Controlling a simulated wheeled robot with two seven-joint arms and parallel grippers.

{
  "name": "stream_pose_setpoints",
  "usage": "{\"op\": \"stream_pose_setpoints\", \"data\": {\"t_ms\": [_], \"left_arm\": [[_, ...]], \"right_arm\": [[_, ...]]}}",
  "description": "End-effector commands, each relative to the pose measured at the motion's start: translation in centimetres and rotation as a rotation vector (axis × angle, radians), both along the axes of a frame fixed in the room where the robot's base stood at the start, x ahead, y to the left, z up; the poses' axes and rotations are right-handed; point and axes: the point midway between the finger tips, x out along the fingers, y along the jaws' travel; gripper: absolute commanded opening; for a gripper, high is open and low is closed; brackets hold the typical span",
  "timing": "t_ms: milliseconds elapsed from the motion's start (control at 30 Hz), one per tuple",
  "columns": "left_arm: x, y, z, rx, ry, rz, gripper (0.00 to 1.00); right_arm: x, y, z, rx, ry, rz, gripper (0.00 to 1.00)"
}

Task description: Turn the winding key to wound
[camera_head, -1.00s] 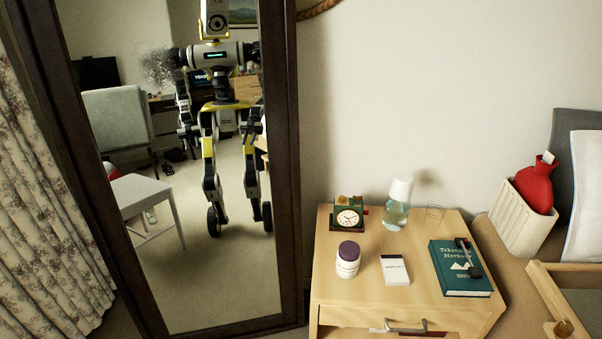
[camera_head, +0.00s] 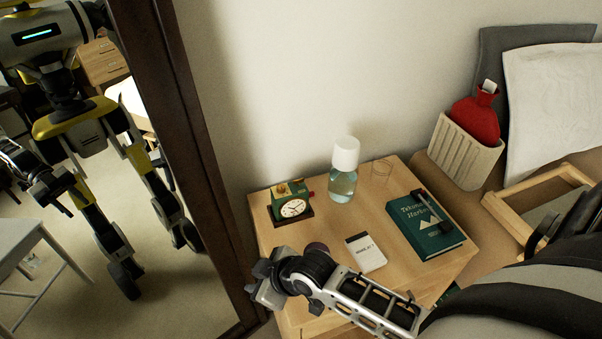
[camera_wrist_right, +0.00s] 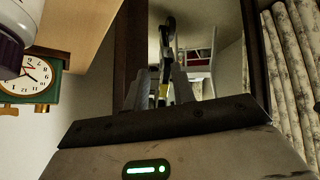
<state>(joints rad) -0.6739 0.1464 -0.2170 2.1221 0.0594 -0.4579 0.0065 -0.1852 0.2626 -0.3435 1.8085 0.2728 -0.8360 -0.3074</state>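A green clock (camera_head: 290,202) with a white face stands at the back left of the nightstand. A small gold part (camera_head: 279,187) shows on its top and a red knob (camera_head: 311,194) at its right side. I cannot tell which part is the winding key. My right gripper (camera_head: 262,284) is at the nightstand's front left, nearer than the clock and apart from it. In the right wrist view its fingers (camera_wrist_right: 162,90) are apart with nothing between them. The clock appears upside down at that view's left (camera_wrist_right: 32,80). My left gripper is not directly in view.
A purple-lidded jar (camera_head: 317,247) is mostly hidden behind my right arm. A framed mirror (camera_head: 190,120) stands at the left.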

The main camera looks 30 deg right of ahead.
Motion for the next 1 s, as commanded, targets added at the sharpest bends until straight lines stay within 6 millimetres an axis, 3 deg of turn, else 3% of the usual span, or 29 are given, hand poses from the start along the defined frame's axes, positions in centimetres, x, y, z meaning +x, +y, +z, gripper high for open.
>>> {"op": "stream_pose_setpoints", "data": {"t_ms": [33,167,267,400,600,700,833,1000], "left_arm": [[-0.4,-0.1,-0.9,-0.005,0.007,0.000,0.36],[-0.4,-0.3,-1.2,-0.019,0.000,0.001,0.36],[-0.3,-0.4,-1.3,-0.034,-0.011,0.004,0.36],[-0.1,-0.5,-1.6,-0.048,-0.022,0.007,0.36],[0.1,-0.7,-1.7,-0.062,-0.036,0.009,0.36],[0.1,-0.7,-1.6,-0.067,-0.040,0.009,0.36],[0.1,-0.7,-1.4,-0.071,-0.046,0.010,0.36],[0.1,-0.7,-1.6,-0.071,-0.046,0.010,0.36]], "right_arm": [[3.1,-1.0,-0.6,-0.078,0.018,0.073,0.25],[8.5,-4.2,-0.1,-0.263,0.114,0.247,0.25],[12.4,-7.9,2.2,-0.389,0.196,0.359,0.25],[16.2,-13.6,7.8,-0.510,0.321,0.482,0.25],[17.7,-19.5,16.3,-0.549,0.444,0.594,0.25],[17.6,-21.1,19.0,-0.542,0.473,0.626,0.25],[17.4,-21.8,20.2,-0.535,0.490,0.649,0.25],[17.3,-21.9,18.3,-0.534,0.495,0.652,0.25]]}}
